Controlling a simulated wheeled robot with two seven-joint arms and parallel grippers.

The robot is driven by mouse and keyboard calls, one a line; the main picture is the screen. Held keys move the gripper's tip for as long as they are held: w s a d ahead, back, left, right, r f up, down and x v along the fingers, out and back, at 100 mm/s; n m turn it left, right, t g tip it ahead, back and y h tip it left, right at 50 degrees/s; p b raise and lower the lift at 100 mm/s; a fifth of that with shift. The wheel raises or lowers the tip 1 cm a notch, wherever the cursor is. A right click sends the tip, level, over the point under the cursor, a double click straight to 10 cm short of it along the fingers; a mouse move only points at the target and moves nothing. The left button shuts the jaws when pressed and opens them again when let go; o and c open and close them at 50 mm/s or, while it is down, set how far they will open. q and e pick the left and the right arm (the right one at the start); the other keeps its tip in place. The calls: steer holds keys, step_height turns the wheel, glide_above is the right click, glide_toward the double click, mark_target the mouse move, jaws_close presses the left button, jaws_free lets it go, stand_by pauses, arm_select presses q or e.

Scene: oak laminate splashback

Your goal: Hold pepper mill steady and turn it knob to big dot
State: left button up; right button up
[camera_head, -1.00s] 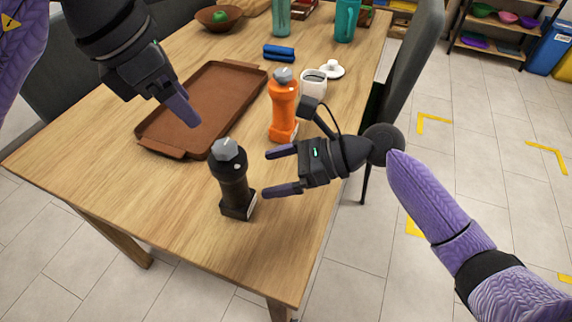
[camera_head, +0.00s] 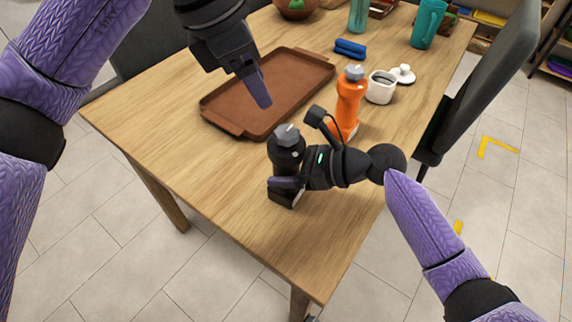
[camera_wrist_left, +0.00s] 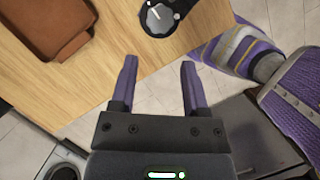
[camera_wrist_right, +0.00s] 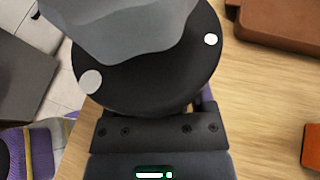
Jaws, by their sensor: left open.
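The black pepper mill (camera_head: 286,158) stands upright near the table's front edge, its faceted grey knob (camera_head: 287,134) on top. In the right wrist view the knob (camera_wrist_right: 130,25) hides much of the top, with a larger white dot (camera_wrist_right: 90,82) at left and a smaller one (camera_wrist_right: 211,39) at right. My right gripper (camera_head: 287,174) is around the mill's body; its grip is hidden. My left gripper (camera_head: 260,90) is open and empty, above and behind the mill. In the left wrist view the knob (camera_wrist_left: 160,17), with a white pointer line, lies beyond the open fingertips (camera_wrist_left: 159,62).
A brown tray (camera_head: 285,82) lies behind the black mill. The front left of the table is clear. A dark chair (camera_head: 485,75) stands at the right.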

steer(key=c, duration=0.5)
arm_select(q)
steer(key=shift+o, duration=0.7)
arm_select(e)
jaws_close()
arm_select(q)
steer(key=shift+o, duration=1.4)
steer(key=s+d+f+m+g+h, duration=0.1)
steer(key=s+d+f+m+h, duration=0.1)
steer(key=d+h, duration=0.3)
steer(key=shift+s+d+f+m+h, duration=0.3)
steer(key=shift+d+f+m, duration=0.3)
steer(key=shift+d+f, duration=0.35)
steer(key=s+d+m+h, duration=0.1)
steer(key=s+d+h, duration=0.1)
steer(key=d+h, duration=0.1)
steer(key=n+t+y, duration=0.6)
steer(key=n+t, duration=0.9)
steer(key=t, duration=0.2)
glide_toward(282, 143)
steer(key=shift+y, duration=0.3)
steer(key=x, duration=1.2)
steer(key=shift+d, duration=0.25)
jaws_close()
